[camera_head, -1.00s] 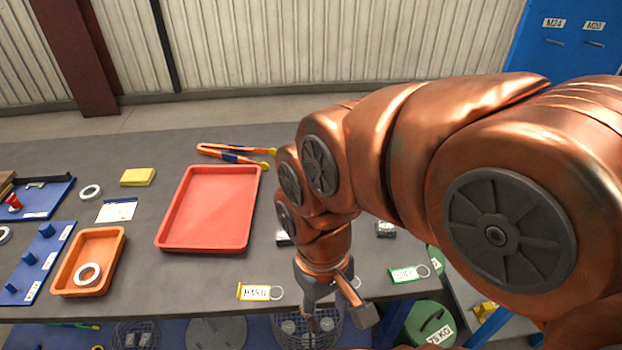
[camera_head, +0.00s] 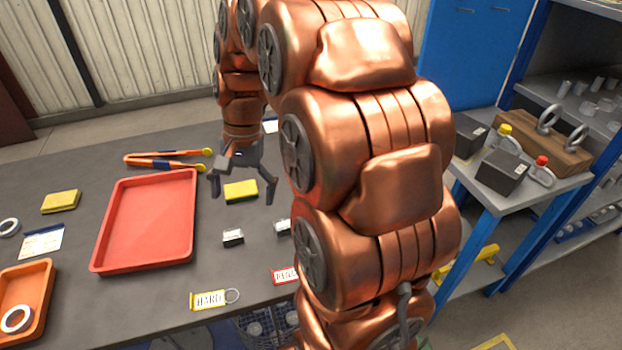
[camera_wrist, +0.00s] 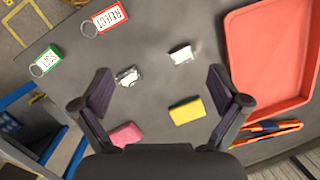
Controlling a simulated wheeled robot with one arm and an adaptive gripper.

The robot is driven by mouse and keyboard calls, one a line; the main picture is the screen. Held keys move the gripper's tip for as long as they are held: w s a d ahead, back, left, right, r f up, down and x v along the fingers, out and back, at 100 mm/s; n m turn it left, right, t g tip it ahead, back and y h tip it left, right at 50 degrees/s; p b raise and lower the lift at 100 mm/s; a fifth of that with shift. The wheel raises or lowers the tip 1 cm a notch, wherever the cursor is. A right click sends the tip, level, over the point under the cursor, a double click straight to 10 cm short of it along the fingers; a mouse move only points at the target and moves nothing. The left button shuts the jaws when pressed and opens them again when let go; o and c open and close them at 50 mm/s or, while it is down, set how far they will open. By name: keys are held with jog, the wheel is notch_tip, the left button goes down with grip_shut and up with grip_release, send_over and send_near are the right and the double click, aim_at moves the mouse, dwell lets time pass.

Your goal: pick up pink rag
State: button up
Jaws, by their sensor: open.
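The pink rag (camera_wrist: 126,134) shows in the wrist view at the lower left, partly covered by my gripper's left finger and palm. In the head view I do not see it; my arm covers much of that part of the table. My gripper (camera_head: 242,187) is open and empty, pointing down above the grey table. In the head view its fingers appear on either side of a yellow sponge-like block (camera_head: 241,191). In the wrist view the gripper (camera_wrist: 160,78) has its fingers wide apart, and the yellow block (camera_wrist: 186,110) lies right of the rag.
A red tray (camera_head: 147,263) lies left of my gripper, with orange-handled tongs (camera_head: 165,160) behind it. Tags HARD (camera_head: 210,299) and REJECT (camera_wrist: 111,17) lie near the front edge. A shelf with weights (camera_head: 500,175) stands right.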

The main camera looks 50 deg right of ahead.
jog(key=w+d+f+m+t+b, duration=0.1)
jog(key=d+f+m, duration=0.2)
jog(key=d, duration=0.7)
jog(key=w+d+f+m+t+y, duration=0.1)
jog(key=d+m, duration=0.4)
jog(key=d, duration=0.5)
jog(key=w+d+f+m+t+b, duration=0.1)
jog(key=w+d+f+m, duration=0.2)
jog(key=d, duration=0.8)
notch_tip(320, 180, down, 2)
jog(key=shift+m+b, duration=0.3)
jog(key=shift+m, duration=0.6)
jog(key=shift+y, duration=0.3)
jog(key=shift+a+p+x, duration=0.15)
jog(key=shift+p+x, duration=0.35)
jog(key=shift+x, duration=1.35)
jog(key=shift+a+p+x, duration=0.2)
jog(key=shift+p+x, duration=0.3)
jog(key=shift+x, duration=1.35)
jog(key=shift+w, duration=0.15)
jog(key=shift+f, duration=0.3)
jog(key=shift+c, duration=0.3)
jog(key=c, duration=1.2)
